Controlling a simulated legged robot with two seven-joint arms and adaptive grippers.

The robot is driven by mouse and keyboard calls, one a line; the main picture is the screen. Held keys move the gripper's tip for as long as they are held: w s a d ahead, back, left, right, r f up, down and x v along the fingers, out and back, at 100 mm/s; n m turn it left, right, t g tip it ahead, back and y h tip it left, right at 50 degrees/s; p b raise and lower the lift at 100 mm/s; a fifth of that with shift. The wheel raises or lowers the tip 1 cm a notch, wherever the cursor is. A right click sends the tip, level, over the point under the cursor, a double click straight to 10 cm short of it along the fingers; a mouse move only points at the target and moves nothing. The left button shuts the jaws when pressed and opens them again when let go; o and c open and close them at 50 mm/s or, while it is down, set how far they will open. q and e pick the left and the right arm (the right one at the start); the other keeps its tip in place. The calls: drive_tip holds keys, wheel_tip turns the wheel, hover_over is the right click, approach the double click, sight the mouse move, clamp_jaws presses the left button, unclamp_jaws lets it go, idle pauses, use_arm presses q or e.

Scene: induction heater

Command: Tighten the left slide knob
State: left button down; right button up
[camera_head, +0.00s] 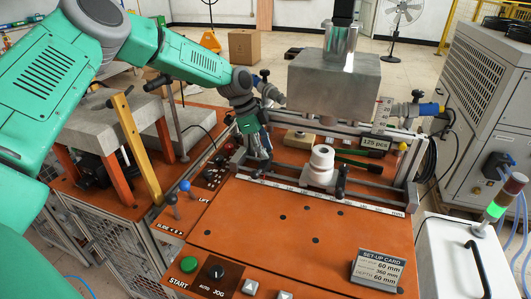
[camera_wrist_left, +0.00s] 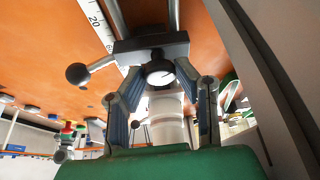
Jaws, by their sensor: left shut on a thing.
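The left slide knob (camera_wrist_left: 160,72) is a dark round piece on a black slide block (camera_wrist_left: 150,47) in the left wrist view. My left gripper (camera_head: 259,160) reaches down to the left end of the ruled rail (camera_head: 320,195). In the left wrist view my left gripper (camera_wrist_left: 159,78) has its two fingers on both sides of the knob and is shut on it. In the head view the gripper mostly hides this knob. A second slide with a black knob (camera_head: 341,178) sits further right on the rail. My right gripper is not in view.
A white cylinder (camera_head: 320,165) stands right of my left gripper, under a grey block (camera_head: 333,83). A lever with a blue ball (camera_head: 185,186) stands left, near the control buttons. The front orange tabletop (camera_head: 270,232) is mostly clear, with a set-up card (camera_head: 378,268) at right.

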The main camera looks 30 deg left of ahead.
use_arm(q)
drive_tip(key=shift+a+f+m, duration=0.1)
drive_tip(key=shift+f+m, duration=0.05)
drive_tip(key=shift+m, duration=0.35)
drive_tip(key=c, duration=1.2)
unclamp_jaws()
drive_tip(key=shift+w+a, duration=0.1)
